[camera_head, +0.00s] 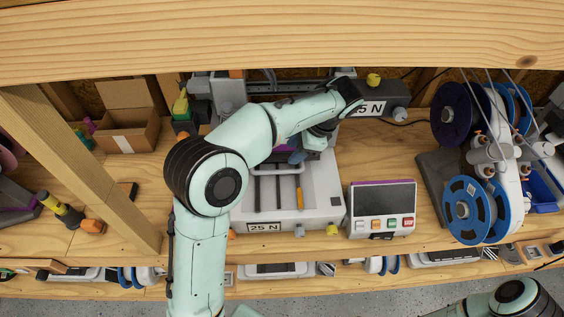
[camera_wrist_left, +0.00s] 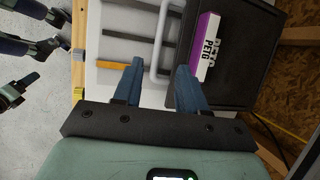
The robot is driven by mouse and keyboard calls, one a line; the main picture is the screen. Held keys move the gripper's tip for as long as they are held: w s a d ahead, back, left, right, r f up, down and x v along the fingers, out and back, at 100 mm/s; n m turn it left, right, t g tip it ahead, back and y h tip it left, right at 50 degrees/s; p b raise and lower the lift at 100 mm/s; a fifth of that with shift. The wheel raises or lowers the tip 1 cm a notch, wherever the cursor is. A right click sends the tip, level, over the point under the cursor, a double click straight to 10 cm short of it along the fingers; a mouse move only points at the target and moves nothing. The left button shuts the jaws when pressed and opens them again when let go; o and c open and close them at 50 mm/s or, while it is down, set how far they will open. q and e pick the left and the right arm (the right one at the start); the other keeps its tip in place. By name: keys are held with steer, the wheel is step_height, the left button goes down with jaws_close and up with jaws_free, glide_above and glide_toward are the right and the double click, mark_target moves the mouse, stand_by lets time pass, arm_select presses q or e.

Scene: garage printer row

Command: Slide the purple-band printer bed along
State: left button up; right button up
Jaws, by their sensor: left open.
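The printer (camera_head: 321,205) stands on the bench with a "25 N" label on its front. Its dark bed plate (camera_wrist_left: 240,50) carries a purple band (camera_wrist_left: 207,32) with a white PETG label in the left wrist view. A little of the purple band (camera_head: 314,143) shows past my arm in the head view. A white bar handle (camera_wrist_left: 161,35) runs along the bed's front side; it also shows in the head view (camera_head: 278,171). My left gripper (camera_wrist_left: 160,67) is open, and the handle's lower end appears between its blue fingers. I cannot tell the depth.
A control panel (camera_head: 381,209) with coloured buttons stands right of the printer. Blue-rimmed spools (camera_head: 466,209) stand farther right. A cardboard box (camera_head: 128,129) is at the back left. A wooden post (camera_head: 84,168) and the top beam (camera_head: 280,40) frame the space.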

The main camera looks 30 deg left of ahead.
mark_target(276, 171)
arm_select(q)
steer(key=b+x, duration=0.1)
steer(key=x, duration=0.9)
steer(key=shift+s+f, duration=0.1)
steer(key=shift+a+f, duration=0.3)
steer(key=shift+f, duration=0.3)
arm_select(e)
steer(key=shift+s+f, duration=1.2)
steer(key=shift+s, duration=0.1)
arm_select(q)
jaws_close()
